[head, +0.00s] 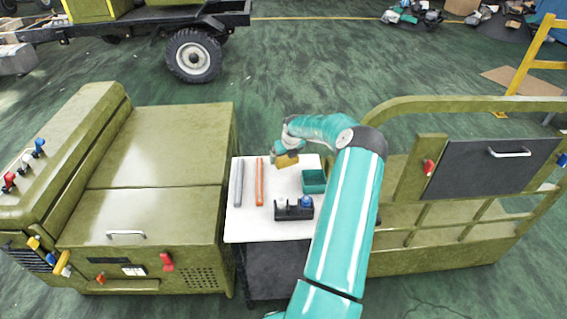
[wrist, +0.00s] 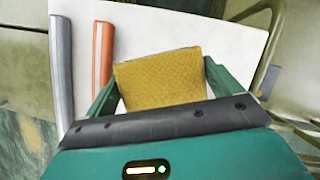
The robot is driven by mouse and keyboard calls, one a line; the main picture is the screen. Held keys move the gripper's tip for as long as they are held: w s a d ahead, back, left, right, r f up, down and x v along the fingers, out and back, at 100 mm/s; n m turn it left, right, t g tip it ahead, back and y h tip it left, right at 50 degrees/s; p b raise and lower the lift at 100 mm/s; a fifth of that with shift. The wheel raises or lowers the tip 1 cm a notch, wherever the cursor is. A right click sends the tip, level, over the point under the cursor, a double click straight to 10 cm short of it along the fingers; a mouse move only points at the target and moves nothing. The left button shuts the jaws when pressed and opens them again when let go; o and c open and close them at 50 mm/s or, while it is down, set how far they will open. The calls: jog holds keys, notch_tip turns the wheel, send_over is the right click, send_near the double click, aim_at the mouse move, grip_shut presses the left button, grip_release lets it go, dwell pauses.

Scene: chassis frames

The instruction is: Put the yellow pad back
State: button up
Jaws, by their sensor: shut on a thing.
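The yellow pad (head: 288,161) is held by my gripper (head: 284,154) above the far part of the white table top (head: 246,228). In the wrist view the pad (wrist: 160,80) sits between the two teal fingers of my gripper (wrist: 162,88), which is shut on it. The pad's near edge is hidden behind the dark front of the gripper body. A small open green bin (head: 314,182) stands on the table, just to the right of and nearer than the pad in the head view.
A grey bar (head: 239,184) and an orange bar (head: 259,182) lie on the table's left side. A black holder (head: 293,212) with a white and a blue item stands near the front. A green cabinet (head: 160,200) flanks the left; a railed green frame (head: 450,240) flanks the right.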

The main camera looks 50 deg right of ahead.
jog(key=shift+w+d+f, duration=0.1)
jog(key=shift+w+f, duration=0.35)
jog(key=shift+f, duration=0.1)
notch_tip(320, 180, down, 3)
jog(key=shift+w+f, duration=0.1)
jog(key=shift+f, duration=0.05)
jog(key=o, duration=0.6)
